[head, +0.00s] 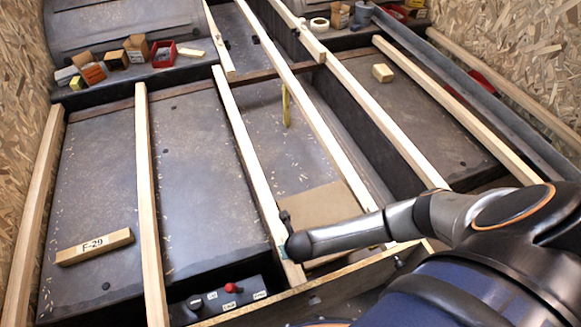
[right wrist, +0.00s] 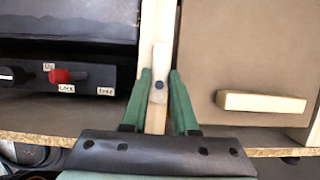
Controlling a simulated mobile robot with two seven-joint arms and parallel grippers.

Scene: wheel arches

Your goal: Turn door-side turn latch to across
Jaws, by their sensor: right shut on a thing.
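The turn latch (right wrist: 159,65) is a pale wooden bar with one dark screw near its middle. In the right wrist view it stands upright, in line with the wooden batten behind it. My right gripper (right wrist: 161,85) has its green fingers on both sides of the latch and is shut on it. In the head view my right gripper (head: 284,250) reaches down at the lower end of a batten, and the latch is largely hidden there. Right of the latch is a brown door panel (right wrist: 245,55) with a wooden handle bar (right wrist: 262,102). My left gripper is not in view.
A dark switch box (right wrist: 100,76) with a red knob (right wrist: 60,76) stands left of the latch. A chipboard edge (right wrist: 250,144) runs below. In the head view a wooden block marked F-29 (head: 94,247) lies at left, and small boxes (head: 135,47) stand at the back.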

